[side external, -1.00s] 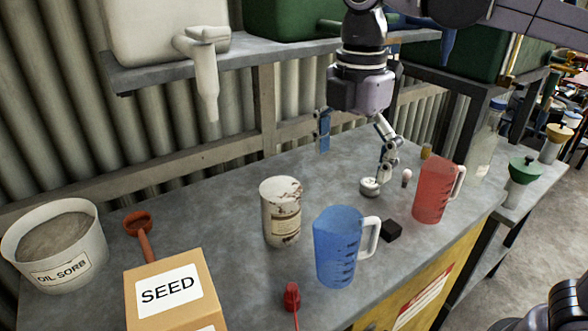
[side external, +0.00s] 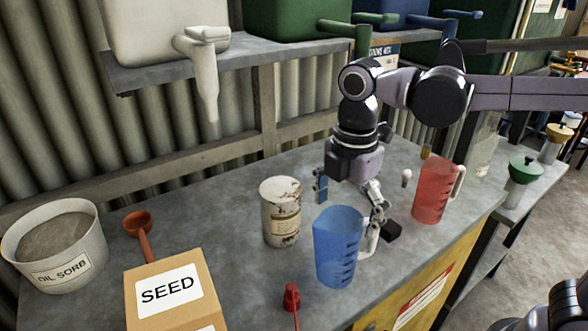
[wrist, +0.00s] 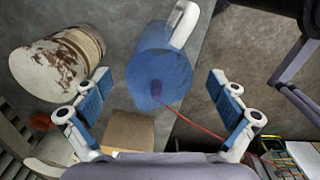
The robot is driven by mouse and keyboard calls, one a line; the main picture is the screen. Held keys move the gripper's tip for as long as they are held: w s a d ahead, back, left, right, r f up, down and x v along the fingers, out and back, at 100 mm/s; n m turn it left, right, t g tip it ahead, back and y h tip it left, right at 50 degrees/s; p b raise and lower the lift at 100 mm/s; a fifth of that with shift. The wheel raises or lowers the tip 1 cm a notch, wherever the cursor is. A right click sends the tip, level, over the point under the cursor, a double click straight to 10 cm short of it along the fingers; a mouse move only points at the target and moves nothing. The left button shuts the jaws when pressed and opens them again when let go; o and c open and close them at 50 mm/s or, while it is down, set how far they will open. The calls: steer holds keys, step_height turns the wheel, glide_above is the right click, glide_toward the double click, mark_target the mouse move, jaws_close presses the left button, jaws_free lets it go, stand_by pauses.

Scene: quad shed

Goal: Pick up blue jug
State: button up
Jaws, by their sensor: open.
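The blue jug (side external: 337,247) stands upright on the grey workbench near its front edge, its white handle toward the right. In the wrist view the blue jug (wrist: 160,72) lies ahead of my gripper, between the lines of the two fingers, with its handle at the top. My gripper (side external: 347,203) is open and empty, above and behind the jug in the side view. Its blue-padded fingers (wrist: 160,100) are spread wide in the wrist view. One fingertip overlaps the jug's handle in the side view; I cannot tell whether they touch.
A rusty white can (side external: 281,212) stands left of the jug. A red jug (side external: 433,190) and a small black block (side external: 391,232) are to the right. A red funnel-like item (side external: 291,297) lies in front. The SEED box (side external: 172,290) and Oil Sorb tub (side external: 60,250) are at left.

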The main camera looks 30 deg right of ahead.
mark_target(343, 232)
steer(key=shift+a+f, duration=0.1)
steer(key=shift+f, duration=2.4)
steer(key=c, duration=1.3)
